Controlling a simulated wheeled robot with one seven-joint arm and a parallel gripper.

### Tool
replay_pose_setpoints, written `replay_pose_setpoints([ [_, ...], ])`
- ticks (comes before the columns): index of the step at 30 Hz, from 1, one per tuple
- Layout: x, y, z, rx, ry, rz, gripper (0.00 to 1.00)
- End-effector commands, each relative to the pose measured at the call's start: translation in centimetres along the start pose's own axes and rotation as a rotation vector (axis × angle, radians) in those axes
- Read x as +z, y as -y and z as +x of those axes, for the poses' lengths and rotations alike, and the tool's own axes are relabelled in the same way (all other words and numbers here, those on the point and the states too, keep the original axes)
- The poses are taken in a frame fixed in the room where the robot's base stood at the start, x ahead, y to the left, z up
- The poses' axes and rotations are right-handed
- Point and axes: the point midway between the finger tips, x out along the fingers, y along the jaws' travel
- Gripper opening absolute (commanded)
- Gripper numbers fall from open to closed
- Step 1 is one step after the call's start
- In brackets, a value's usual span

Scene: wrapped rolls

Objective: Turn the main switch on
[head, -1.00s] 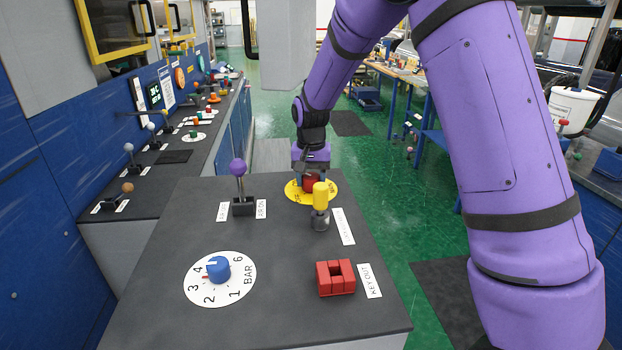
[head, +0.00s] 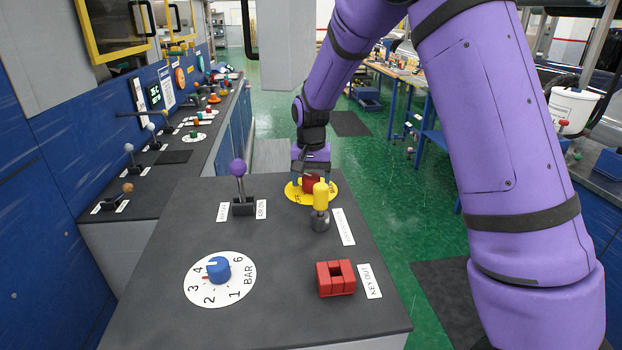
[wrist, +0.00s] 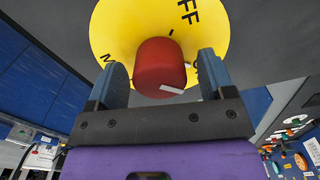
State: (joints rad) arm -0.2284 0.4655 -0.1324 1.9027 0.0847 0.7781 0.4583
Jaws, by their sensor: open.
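The main switch is a red knob (head: 312,183) on a round yellow disc (head: 330,194) at the far right of the dark console top. In the wrist view the knob (wrist: 159,65) sits between the two blue fingers of my gripper (wrist: 163,68). The fingers are open, with a visible gap on each side of the knob. "OFF" shows at the top right of the yellow disc (wrist: 125,25); other lettering is partly hidden by the fingers. A white mark shows on the knob's lower right edge. In the head view my gripper (head: 311,172) stands just behind the knob.
A yellow-topped valve (head: 320,205) stands close in front of the switch. A purple-ball lever (head: 240,188) is to its left. A blue pressure knob (head: 218,270) and a red key block (head: 336,279) are nearer. Green floor (head: 385,220) lies right of the console.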

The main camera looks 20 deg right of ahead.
Motion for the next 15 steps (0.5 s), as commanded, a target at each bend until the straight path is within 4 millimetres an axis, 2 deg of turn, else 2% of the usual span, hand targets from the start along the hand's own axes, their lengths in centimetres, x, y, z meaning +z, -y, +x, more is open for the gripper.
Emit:
replay_pose_setpoints([
  [5,-0.1,0.1,-1.5,-0.002,-0.003,0.000,0.76],
  [15,-0.1,0.0,-7.7,-0.002,-0.003,0.000,0.76],
])
